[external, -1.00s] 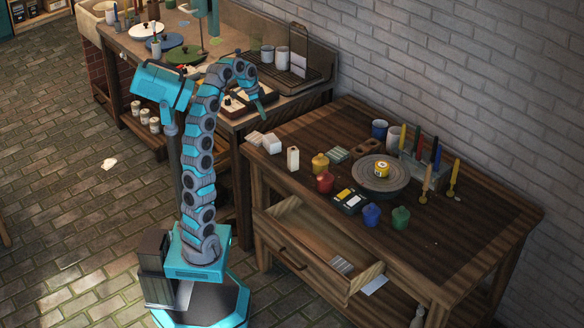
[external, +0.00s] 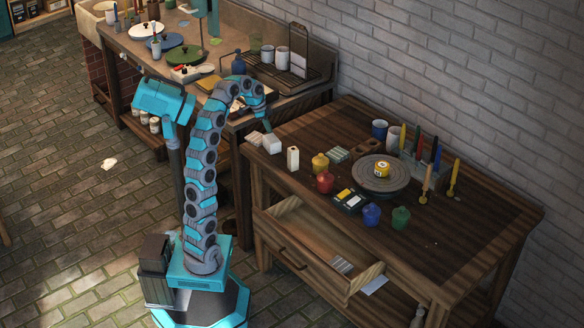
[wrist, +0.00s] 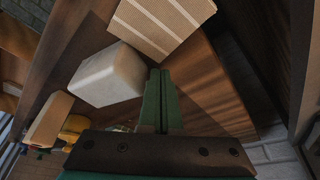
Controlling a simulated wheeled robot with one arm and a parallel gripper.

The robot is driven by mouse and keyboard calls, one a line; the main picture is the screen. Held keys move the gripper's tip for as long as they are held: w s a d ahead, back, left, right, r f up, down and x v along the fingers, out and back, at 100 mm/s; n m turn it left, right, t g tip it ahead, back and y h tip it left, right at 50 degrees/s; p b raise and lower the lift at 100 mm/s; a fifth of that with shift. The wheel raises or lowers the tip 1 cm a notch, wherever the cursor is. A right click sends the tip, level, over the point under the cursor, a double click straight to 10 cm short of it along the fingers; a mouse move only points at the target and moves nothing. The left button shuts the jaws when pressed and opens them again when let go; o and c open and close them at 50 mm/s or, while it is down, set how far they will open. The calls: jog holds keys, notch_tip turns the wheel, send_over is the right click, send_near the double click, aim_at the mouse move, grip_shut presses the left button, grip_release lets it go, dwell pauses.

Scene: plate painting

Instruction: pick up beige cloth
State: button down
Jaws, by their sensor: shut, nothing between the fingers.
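A folded beige striped cloth (external: 254,138) lies at the left back corner of the wooden table. In the wrist view the beige cloth (wrist: 165,18) is at the top, just beyond my fingertips. My gripper (external: 267,125) points down above that corner of the table, close to the cloth and a white block (external: 272,144). In the wrist view my gripper's green fingers (wrist: 160,75) are together and empty. The white block (wrist: 108,75) sits to the left of the fingertips, beside the cloth. I cannot tell whether the fingertips touch anything.
A cream upright block (external: 293,157) stands near the white block. Yellow (external: 320,163) and red (external: 325,182) pots, a turntable (external: 400,181) and brushes are farther right on the table. A drawer (external: 300,235) stands open in front.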

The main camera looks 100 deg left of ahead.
jog(key=shift+w+f, duration=0.2)
jog(key=shift+f, duration=0.3)
jog(key=shift+s+b, duration=0.4)
jog(key=shift+s, duration=0.7)
